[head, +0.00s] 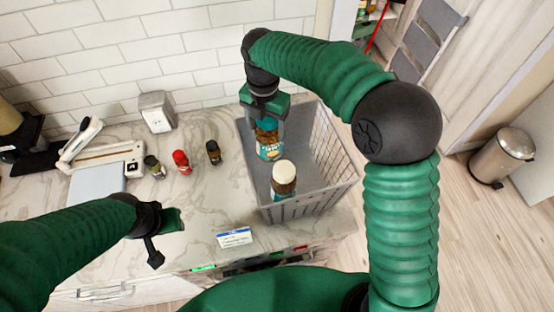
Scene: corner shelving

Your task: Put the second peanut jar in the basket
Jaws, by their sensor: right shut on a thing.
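The grey basket (318,203) stands on the marble counter in front of me. One peanut jar with a teal label (268,148) is between the fingers of my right gripper (266,122), which is shut on it, over or inside the left part of the basket. I cannot tell if it touches the basket floor. Another jar with a white lid (284,172) stands upright in the basket, nearer to me. My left gripper (162,234) is over the counter's front edge, left of the basket, with its fingers apart and nothing between them.
Small dark bottles (213,152) and a red one (181,161) stand left of the basket. A white paper trimmer (100,152) and a metal napkin box (157,111) are farther left. A small blue-white card (235,237) is at the front edge. A trash bin (502,157) stands right.

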